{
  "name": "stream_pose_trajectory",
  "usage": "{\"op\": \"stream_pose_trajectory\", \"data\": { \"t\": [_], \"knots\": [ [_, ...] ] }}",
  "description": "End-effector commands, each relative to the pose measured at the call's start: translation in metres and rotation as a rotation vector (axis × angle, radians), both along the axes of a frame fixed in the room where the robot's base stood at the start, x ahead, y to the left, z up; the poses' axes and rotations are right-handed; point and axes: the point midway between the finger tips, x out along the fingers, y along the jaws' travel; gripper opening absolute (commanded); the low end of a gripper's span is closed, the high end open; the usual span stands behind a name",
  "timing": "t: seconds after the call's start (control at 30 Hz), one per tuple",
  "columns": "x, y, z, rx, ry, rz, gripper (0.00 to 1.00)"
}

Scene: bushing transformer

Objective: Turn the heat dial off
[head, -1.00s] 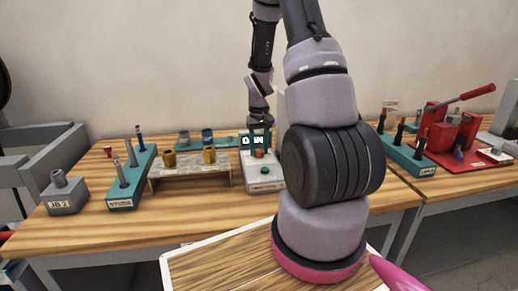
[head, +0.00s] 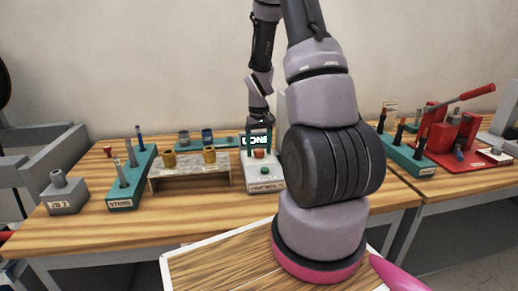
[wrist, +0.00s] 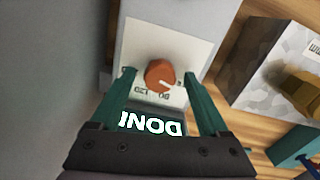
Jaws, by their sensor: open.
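The heat dial is an orange round knob (wrist: 160,75) on the pale front plate of a grey heater box (head: 264,184). In the wrist view its white pointer line points to the lower right, and a few scale marks show below it, too small to read surely. My gripper (wrist: 155,76) is open, with one teal finger on each side of the dial; I cannot tell whether they touch it. The dial also shows in the head view (head: 259,154), below my gripper (head: 257,142). A lit display (wrist: 152,124) reads DONE.
A stand with brass bushings (head: 190,172) stands close to the left of the heater box in the head view. A teal block with pins (head: 130,180) and a grey block (head: 65,193) are farther left. A red press (head: 450,130) stands at the right.

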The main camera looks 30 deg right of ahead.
Motion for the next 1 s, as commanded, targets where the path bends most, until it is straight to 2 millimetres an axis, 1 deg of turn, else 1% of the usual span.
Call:
{"op": "stream_pose_trajectory", "data": {
  "t": [0.07, 0.17, 0.27, 0.5, 0.6, 0.7, 0.8, 1.0],
  "knots": [
    [0.0, 0.0, 0.001, 0.0, 0.0, 0.0, 0.79],
    [0.001, 0.0, 0.009, -0.001, -0.003, 0.0, 0.79],
    [0.001, 0.0, 0.025, -0.002, -0.006, -0.001, 0.79],
    [0.001, 0.0, 0.074, 0.0, -0.005, -0.001, 0.79],
    [0.001, 0.0, 0.09, -0.001, -0.005, 0.001, 0.79],
    [0.0, 0.0, 0.101, 0.0, -0.002, 0.0, 0.79],
    [0.0, 0.0, 0.107, 0.0, -0.001, -0.001, 0.79],
    [0.0, 0.0, 0.108, 0.0, 0.0, 0.0, 0.79]
  ]
}}
